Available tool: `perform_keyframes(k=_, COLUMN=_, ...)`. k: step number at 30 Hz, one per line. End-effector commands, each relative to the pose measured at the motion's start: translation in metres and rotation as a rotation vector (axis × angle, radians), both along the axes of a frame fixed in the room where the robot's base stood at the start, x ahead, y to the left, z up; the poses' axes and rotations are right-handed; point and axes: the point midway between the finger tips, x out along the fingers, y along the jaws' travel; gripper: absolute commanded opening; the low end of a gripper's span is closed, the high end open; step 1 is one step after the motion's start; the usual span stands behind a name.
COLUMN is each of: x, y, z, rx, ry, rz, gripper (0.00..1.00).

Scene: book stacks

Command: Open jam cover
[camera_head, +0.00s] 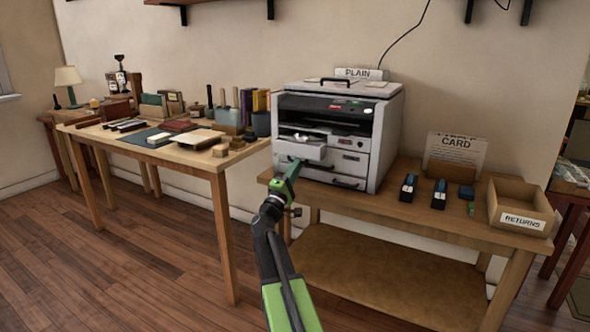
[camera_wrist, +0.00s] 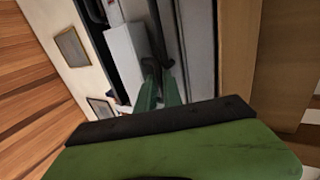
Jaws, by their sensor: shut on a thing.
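The grey and white printer (camera_head: 340,135) stands on the right wooden table. A white panel, apparently the jam cover (camera_head: 305,150), juts out from its left front below the dark opening. It also shows as a white block in the wrist view (camera_wrist: 125,62). My gripper (camera_head: 296,164) is at the lower part of this panel, in front of the printer. In the wrist view, my green fingers (camera_wrist: 159,86) close around the end of a dark handle bar (camera_wrist: 157,35) beside the white panel. The exact contact is partly hidden by the fingers.
Drawers with a dark handle (camera_head: 335,180) lie below the panel. On the same table are two dark staplers (camera_head: 408,187), a card sign (camera_head: 455,155) and a returns tray (camera_head: 520,222). A cluttered table (camera_head: 222,166) stands to the left. Open floor (camera_head: 130,260) lies front left.

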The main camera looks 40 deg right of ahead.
Motion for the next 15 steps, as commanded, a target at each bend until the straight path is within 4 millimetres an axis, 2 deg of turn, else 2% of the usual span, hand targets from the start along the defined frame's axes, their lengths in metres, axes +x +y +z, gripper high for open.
perform_keyframes(k=15, x=0.0020, y=0.0003, z=-0.0045, rx=0.010, ry=-0.003, rz=0.008, gripper=0.00)
